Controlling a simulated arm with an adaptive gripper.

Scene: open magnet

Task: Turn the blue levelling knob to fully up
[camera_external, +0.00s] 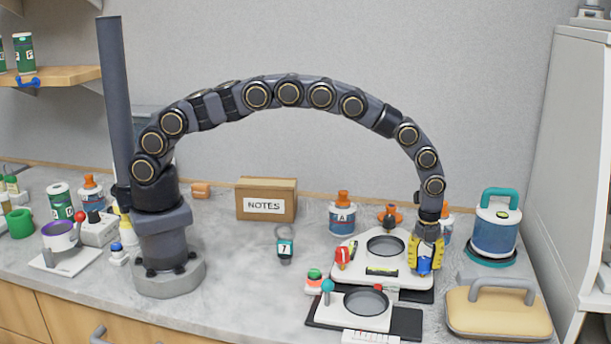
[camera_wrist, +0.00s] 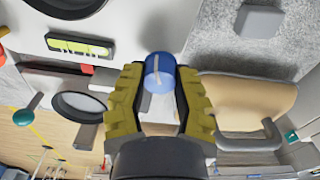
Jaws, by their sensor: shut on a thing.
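The blue levelling knob (camera_external: 424,264) sits at the right front corner of a white plate instrument (camera_external: 352,252). My gripper (camera_external: 426,250), with yellow fingers, comes down over it from above and is shut on it. In the wrist view the blue knob (camera_wrist: 159,73) with a pale line on its top lies between the two yellow fingertips (camera_wrist: 160,92). A green level vial (camera_wrist: 79,46) lies on the white plate; it also shows in the external view (camera_external: 381,271). The knob's lower part is hidden by the fingers.
A smaller white device (camera_external: 352,311) with a teal ball lever stands in front of the plate. A cream case (camera_external: 498,312) with a grey handle lies to the right. A blue canister (camera_external: 494,236) stands behind the case. A red-topped part (camera_external: 343,257) stands on the plate's left.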

